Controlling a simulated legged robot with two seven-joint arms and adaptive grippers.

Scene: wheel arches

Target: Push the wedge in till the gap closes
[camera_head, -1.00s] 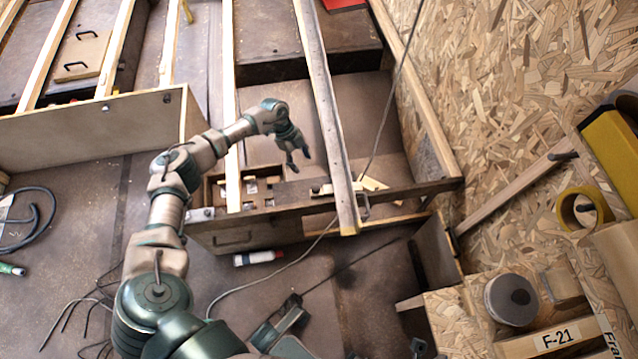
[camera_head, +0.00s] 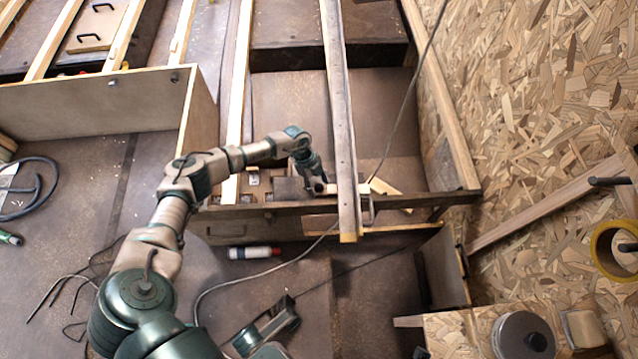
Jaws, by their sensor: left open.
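A long beam (camera_head: 343,120) runs down the picture and crosses a dark cross rail (camera_head: 420,199). A pale wooden piece, apparently the wedge (camera_head: 385,188), shows just right of the beam near this crossing. A small pale bit also shows left of the beam, partly hidden by my gripper; I cannot tell if it belongs to the same piece. My left gripper (camera_head: 318,186) is open, its fingertips down beside the left side of the beam, close to the pale bit. Contact and the gap itself are too small to make out.
A cable (camera_head: 400,105) runs down past the beam and across the floor. A white and red tube (camera_head: 254,253) lies on the floor before the wooden frame. A chipboard panel (camera_head: 540,110) bounds the right side. A yellow tape roll (camera_head: 606,250) sits at far right.

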